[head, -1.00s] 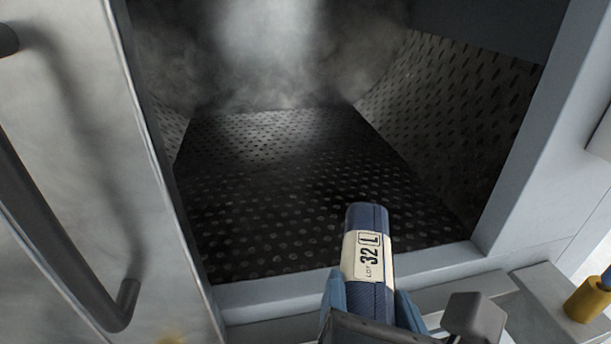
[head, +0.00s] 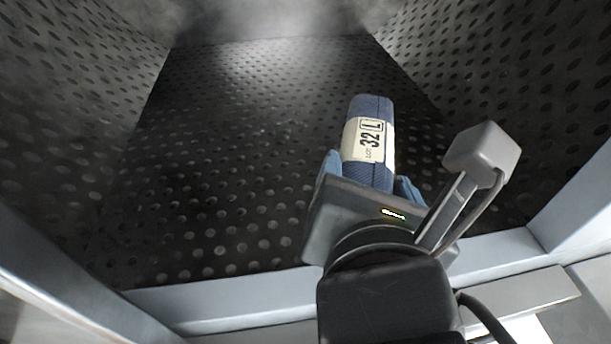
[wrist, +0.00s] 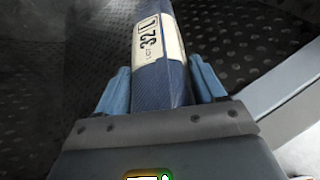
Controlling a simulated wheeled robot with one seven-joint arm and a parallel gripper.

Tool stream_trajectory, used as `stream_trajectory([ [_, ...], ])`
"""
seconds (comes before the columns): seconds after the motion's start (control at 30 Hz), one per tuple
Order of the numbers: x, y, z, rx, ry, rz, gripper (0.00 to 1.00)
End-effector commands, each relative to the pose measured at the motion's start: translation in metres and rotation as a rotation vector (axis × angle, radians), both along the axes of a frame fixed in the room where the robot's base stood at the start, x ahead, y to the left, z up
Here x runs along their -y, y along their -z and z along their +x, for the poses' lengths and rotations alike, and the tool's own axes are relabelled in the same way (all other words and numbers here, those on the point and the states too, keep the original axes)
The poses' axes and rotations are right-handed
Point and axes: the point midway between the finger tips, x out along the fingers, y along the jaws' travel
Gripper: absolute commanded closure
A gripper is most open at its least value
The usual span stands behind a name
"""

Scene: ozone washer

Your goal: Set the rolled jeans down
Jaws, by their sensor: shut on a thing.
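The rolled jeans (head: 371,110) are a blue denim roll with a cream label reading "LOT 32 L". My gripper (head: 374,178) is shut on the near end of the roll, with a blue finger on each side. The roll points away from me, inside the washer chamber over its dark perforated floor (head: 230,150). I cannot tell whether the roll touches the floor. In the wrist view the jeans (wrist: 160,75) run up from between the two blue fingers of my gripper (wrist: 162,85), and their far end is cut off.
Sloping perforated walls flank the floor, the right one (head: 480,70) nearer the roll. A pale raised sill (head: 220,300) runs along the front opening under my arm. Mist (head: 270,20) hangs at the back. The floor left of the roll is clear.

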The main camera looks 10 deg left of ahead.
Motion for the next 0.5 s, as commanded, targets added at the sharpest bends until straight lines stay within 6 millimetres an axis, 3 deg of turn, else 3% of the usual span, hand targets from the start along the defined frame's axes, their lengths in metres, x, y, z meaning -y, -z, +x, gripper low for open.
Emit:
stream_trajectory([
  [0.5, -0.069, 0.052, 0.056, 0.002, -0.002, 0.000, 0.76],
])
